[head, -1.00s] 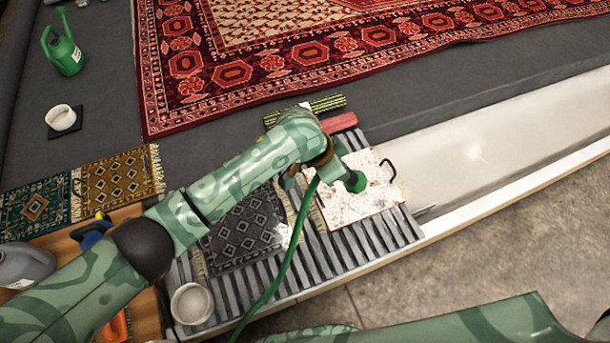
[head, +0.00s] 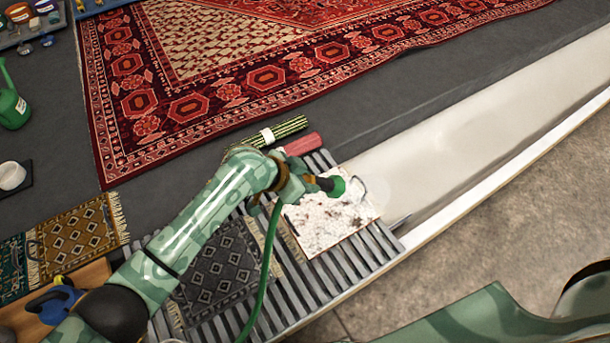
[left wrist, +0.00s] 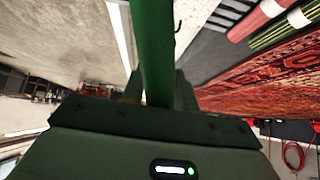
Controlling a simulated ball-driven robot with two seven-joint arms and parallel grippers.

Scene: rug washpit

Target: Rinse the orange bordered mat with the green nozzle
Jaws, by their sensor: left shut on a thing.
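My left gripper (head: 311,184) is shut on the green nozzle (head: 333,186), which points to the right above a white, speckled flat piece (head: 325,222) on the slatted rack. This piece has a pale fringe at its left edge. It looks like a mat under white suds, and I cannot make out an orange border. A faint pale haze shows by the nozzle's tip. A green hose (head: 265,270) hangs down from the gripper across the rack. In the left wrist view, a green shaft (left wrist: 153,50) rises from the gripper. My right gripper is out of view.
A dark grey patterned mat (head: 222,267) lies on the rack (head: 312,279) left of the white piece. Striped (head: 288,129) and red (head: 304,144) rolls lie behind. A pale trough (head: 470,150) stretches right.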

